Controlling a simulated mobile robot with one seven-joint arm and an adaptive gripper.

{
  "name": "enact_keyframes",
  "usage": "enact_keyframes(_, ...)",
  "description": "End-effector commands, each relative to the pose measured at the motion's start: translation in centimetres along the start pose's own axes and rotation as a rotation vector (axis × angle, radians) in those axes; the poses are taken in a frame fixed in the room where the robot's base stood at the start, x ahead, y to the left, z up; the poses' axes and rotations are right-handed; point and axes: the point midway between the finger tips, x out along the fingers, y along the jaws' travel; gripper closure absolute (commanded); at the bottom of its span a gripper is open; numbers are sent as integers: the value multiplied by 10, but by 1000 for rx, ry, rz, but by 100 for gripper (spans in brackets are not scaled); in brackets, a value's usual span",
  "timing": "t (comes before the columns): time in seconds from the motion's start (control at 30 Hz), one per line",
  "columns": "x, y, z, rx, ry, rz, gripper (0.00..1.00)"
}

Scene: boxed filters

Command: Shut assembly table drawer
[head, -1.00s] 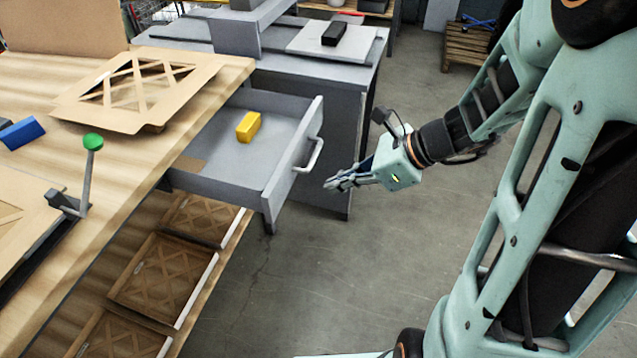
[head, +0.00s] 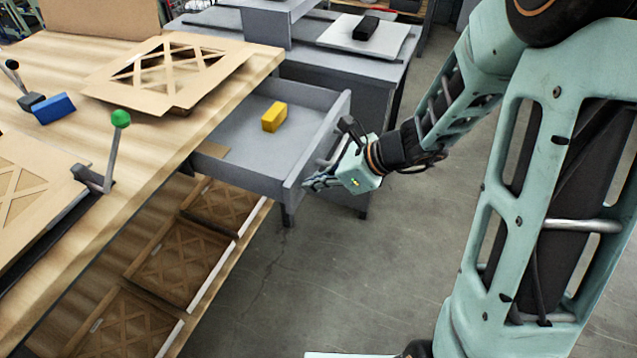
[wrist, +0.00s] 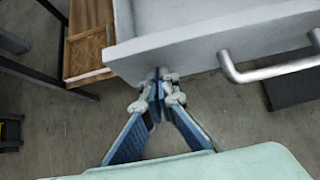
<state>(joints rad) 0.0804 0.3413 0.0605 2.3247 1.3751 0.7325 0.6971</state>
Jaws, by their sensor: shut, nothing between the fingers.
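The grey assembly table drawer (head: 262,150) is pulled out from under the wooden table (head: 215,100). In the wrist view, the shut fingertips (wrist: 158,76) are at the lower edge of the drawer front (wrist: 200,45). I cannot tell whether they touch it. The metal bar handle (wrist: 270,69) is to the right of the fingers there, and my gripper does not hold it.
A lower shelf with several framed filters (head: 180,262) runs under the table. A grey bench (head: 350,66) stands behind the drawer. A green-knobbed lever (head: 120,119) and a blue block (head: 53,108) are on the tabletop. The floor (head: 350,270) in front is clear.

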Motion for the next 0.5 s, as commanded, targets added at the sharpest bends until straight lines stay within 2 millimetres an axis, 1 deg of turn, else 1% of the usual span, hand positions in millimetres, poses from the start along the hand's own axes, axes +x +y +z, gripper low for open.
enact_keyframes(0.27, 2, 0, 2, -1, 0, 0, 100)
enact_keyframes(0.37, 7, 0, 6, -2, 1, 0, 100)
enact_keyframes(0.5, 22, 0, 22, -4, -1, 2, 100)
